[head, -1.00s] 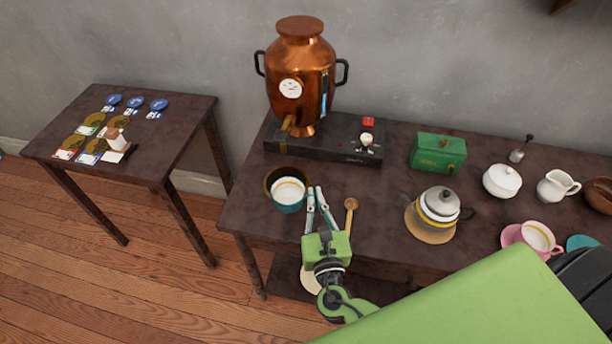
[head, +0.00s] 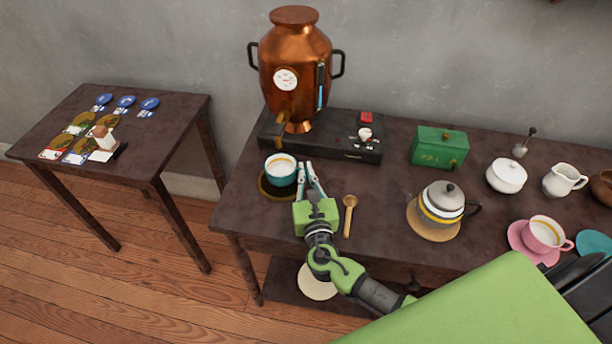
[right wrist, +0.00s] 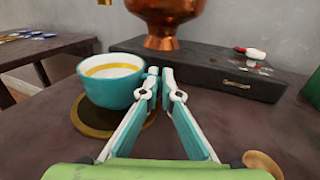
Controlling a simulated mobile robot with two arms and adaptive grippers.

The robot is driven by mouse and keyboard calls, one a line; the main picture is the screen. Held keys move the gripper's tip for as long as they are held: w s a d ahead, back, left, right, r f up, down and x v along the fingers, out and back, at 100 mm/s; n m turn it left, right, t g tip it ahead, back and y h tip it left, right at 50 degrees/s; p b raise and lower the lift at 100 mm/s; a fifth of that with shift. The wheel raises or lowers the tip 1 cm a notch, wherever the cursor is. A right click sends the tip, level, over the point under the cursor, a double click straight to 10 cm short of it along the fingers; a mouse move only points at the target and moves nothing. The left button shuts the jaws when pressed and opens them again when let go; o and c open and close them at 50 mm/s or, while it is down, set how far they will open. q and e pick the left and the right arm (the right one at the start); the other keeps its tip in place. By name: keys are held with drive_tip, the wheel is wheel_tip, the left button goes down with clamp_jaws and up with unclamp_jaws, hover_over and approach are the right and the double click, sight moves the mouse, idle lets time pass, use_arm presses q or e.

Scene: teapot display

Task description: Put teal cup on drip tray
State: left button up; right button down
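The teal cup (head: 283,174), white inside with a yellow band, is upright over the back part of a round dark tray (head: 272,194) with a brass rim, which looks like the drip tray. In the right wrist view the cup (right wrist: 108,90) overlaps the tray (right wrist: 108,131); I cannot tell if it touches. My right gripper (head: 308,165) is at the cup's right side. Its fingertips (right wrist: 155,76) are close together at the cup's side, where the handle is hidden, and appear shut on it. My left gripper is not in view.
A copper urn (head: 294,70) on a black base (head: 362,145) stands behind the cup. A wooden spoon (head: 349,215) lies right of my gripper. A teapot (head: 442,198), green box (head: 438,147) and pink cup (head: 545,232) are farther right. A side table (head: 160,135) stands left.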

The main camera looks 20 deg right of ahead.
drive_tip(key=shift+r, duration=0.15)
drive_tip(key=c, duration=2.3)
unclamp_jaws()
drive_tip(key=shift+f, duration=0.2)
drive_tip(key=shift+r, duration=0.1)
drive_tip(key=shift+s+a, duration=0.1)
drive_tip(key=shift+s, duration=0.15)
drive_tip(key=b+v, duration=0.1)
drive_tip(key=v, duration=1)
drive_tip(key=shift+s, duration=0.3)
